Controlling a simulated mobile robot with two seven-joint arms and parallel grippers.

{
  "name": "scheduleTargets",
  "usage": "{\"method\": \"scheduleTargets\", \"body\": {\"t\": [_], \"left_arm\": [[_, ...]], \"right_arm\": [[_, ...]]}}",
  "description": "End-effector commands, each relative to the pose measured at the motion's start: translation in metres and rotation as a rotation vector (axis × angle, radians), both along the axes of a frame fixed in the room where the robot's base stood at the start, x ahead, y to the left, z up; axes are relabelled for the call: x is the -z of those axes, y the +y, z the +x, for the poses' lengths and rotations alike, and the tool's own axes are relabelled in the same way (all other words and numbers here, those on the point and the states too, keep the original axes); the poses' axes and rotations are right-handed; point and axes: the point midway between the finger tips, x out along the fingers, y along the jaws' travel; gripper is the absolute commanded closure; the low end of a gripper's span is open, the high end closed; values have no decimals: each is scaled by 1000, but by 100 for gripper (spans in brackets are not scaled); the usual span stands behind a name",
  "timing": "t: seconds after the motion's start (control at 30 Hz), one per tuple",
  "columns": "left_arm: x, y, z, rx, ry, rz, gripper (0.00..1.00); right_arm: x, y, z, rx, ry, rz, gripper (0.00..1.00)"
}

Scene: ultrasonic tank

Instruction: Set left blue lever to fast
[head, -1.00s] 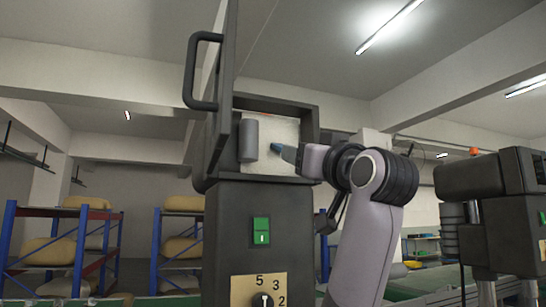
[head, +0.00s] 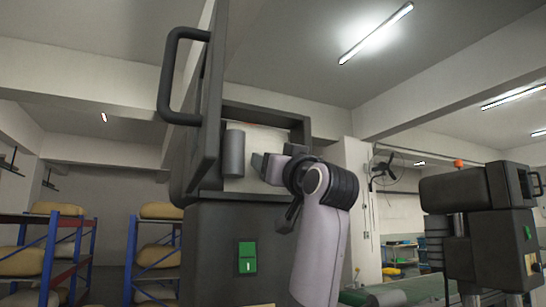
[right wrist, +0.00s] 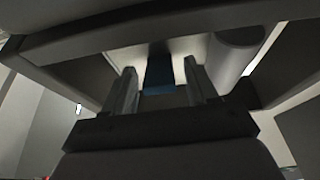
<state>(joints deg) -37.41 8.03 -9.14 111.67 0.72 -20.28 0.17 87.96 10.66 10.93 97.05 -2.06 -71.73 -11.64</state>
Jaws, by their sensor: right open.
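The blue lever (right wrist: 160,77) shows in the right wrist view inside the open machine housing. It stands between the two fingers of my right gripper (right wrist: 160,72), with a gap on each side. In the head view my right gripper (head: 262,165) reaches into the front opening of the dark machine (head: 212,235), and the lever is hidden behind it there. My right gripper is open. No speed marking by the lever is readable. My left gripper is not in view.
The machine's door (head: 208,110) stands open with a black handle (head: 172,75). A grey cylinder (head: 234,153) sits beside my gripper inside the housing. A green switch (head: 247,257) is on the front. A second machine (head: 465,190) stands at the right.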

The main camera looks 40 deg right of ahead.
Motion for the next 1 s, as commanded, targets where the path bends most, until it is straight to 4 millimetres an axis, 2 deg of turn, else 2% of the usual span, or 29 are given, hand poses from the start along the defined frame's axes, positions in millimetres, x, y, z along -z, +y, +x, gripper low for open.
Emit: {"method": "scheduleTargets", "body": {"t": [0.27,0.43,0.47,0.77,1.0], "left_arm": [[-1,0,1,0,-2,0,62],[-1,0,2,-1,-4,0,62],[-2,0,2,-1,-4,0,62],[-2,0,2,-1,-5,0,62],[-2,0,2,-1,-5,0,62]], "right_arm": [[0,0,2,0,-1,0,43],[0,0,2,0,0,0,95],[0,0,2,0,-1,0,99],[-2,0,1,0,24,8,99],[-9,0,-1,-1,138,46,99]]}}
